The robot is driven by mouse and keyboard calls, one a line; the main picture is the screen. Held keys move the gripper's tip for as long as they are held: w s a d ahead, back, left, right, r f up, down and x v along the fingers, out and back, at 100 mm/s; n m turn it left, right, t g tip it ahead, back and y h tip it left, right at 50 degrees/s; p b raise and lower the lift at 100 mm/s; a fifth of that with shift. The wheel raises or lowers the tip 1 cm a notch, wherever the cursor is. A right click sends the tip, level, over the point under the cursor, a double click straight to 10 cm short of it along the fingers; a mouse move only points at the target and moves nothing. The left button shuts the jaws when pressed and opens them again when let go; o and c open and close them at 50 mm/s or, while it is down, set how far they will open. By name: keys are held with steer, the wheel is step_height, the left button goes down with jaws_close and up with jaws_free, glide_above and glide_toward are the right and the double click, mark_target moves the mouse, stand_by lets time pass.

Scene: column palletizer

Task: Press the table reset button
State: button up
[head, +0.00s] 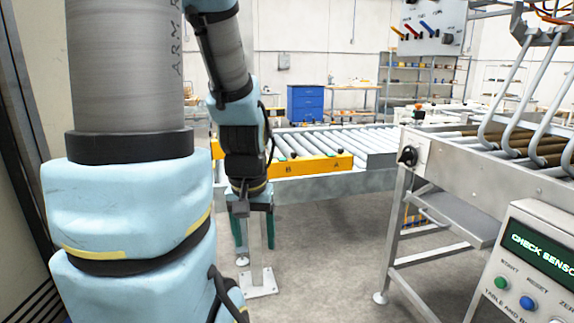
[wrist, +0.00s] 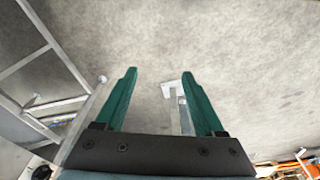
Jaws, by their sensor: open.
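A light grey control panel (head: 540,240) stands at the lower right in the head view. Its green screen (head: 540,246) reads "CHECK SENSO", cut off by the frame edge. Below it are a green button (head: 502,283), a blue button (head: 528,303) under the label "RESET", and part of a pale button at the frame edge. Lettering starting "TABLE AND" runs along the bottom. My gripper (head: 256,246) points down, well left of the panel. In the wrist view its green fingers (wrist: 159,74) are apart and empty over the floor. The panel is not recognisable there.
A metal-framed conveyor table (head: 440,170) with a black knob stands between my gripper and the panel. A roller conveyor (head: 330,145) with a yellow edge lies behind my gripper. A metal post with a foot plate (head: 258,283) stands close below. Bare floor (head: 330,250) lies between.

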jaws_close()
stand_by(0.3)
stand_by(1.0)
